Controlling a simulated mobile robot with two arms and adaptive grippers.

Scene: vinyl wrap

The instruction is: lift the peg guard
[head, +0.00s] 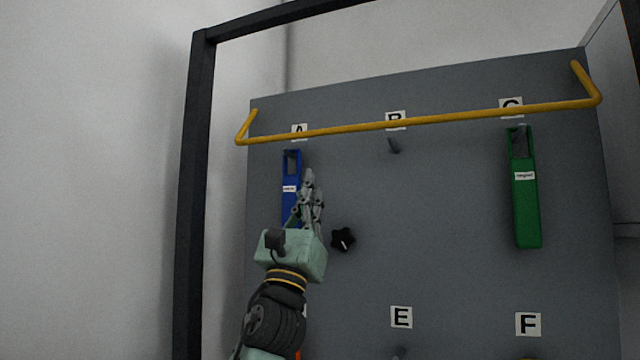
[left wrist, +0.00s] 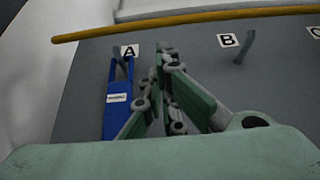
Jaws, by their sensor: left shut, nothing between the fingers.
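The peg guard is a yellow bar (head: 420,121) that runs across the top of the grey board, in front of the labels A, B and C. It also shows along the top of the left wrist view (left wrist: 190,17). My left gripper (head: 309,182) is shut and empty. It is below the bar, apart from it, in front of the board just right of the blue tool (head: 291,170). In the left wrist view its fingertips (left wrist: 165,55) point up between labels A and B. My right gripper is not in view.
The blue tool hangs under A and a green tool (head: 525,200) under C. Peg B (head: 394,146) is bare. A black star knob (head: 342,240) sits on the board right of my gripper. A dark frame post (head: 190,200) stands at the left.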

